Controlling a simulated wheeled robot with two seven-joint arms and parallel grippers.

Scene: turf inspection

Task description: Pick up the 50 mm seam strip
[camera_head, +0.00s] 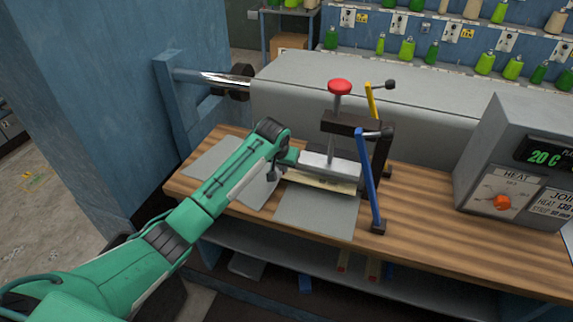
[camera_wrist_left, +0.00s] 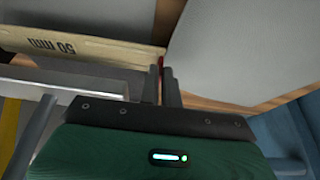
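The 50 mm seam strip (camera_wrist_left: 75,45), pale tan with a "50 mm" label that reads upside down, crosses the upper left of the left wrist view. In the head view the strip (camera_head: 325,184) lies on the bench below the press's metal bar (camera_head: 330,163). My left gripper (camera_head: 281,172) is at the strip's left end. In the left wrist view its fingers (camera_wrist_left: 161,84) stand close together at that end, with a thin red edge between them, and look shut on it. The exact contact is partly hidden. My right gripper is not in view.
A press with a red knob (camera_head: 340,87), a blue lever (camera_head: 368,180) and a yellow lever (camera_head: 371,103) stands over the strip. Grey turf sheets (camera_head: 318,213) lie on the wooden bench (camera_head: 420,228). A heat control box (camera_head: 515,165) stands at right.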

